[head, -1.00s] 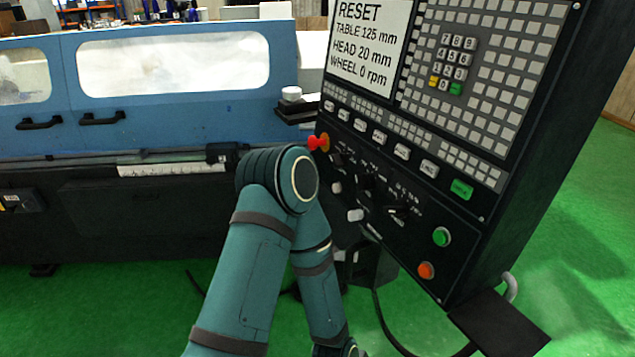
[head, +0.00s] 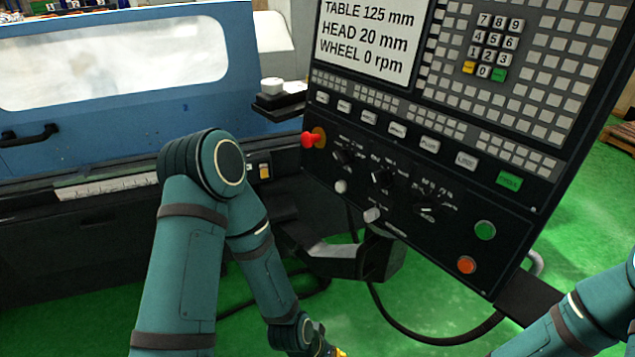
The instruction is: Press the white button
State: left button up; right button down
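The control panel (head: 450,235) fills the right half of the head view. Two pale, roundish controls sit on its lower part, one at the left (head: 341,186) and one lower and further right (head: 372,215). A row of whitish rectangular keys (head: 397,130) runs under the screen. I cannot tell which of these is the white button. My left arm (head: 190,260) bends in front of the machine, its wrist at the bottom edge; the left gripper's fingers are below the picture. My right arm (head: 590,305) enters at the lower right, its gripper out of view.
A red emergency knob (head: 310,139), a green button (head: 485,230) and an orange-red button (head: 466,265) are on the panel. A black cable (head: 430,335) hangs below the panel. Green floor is open at the right.

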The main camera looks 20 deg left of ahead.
aim_at(340, 188)
jog(key=i+j, duration=0.1)
jog(key=j, duration=1.8)
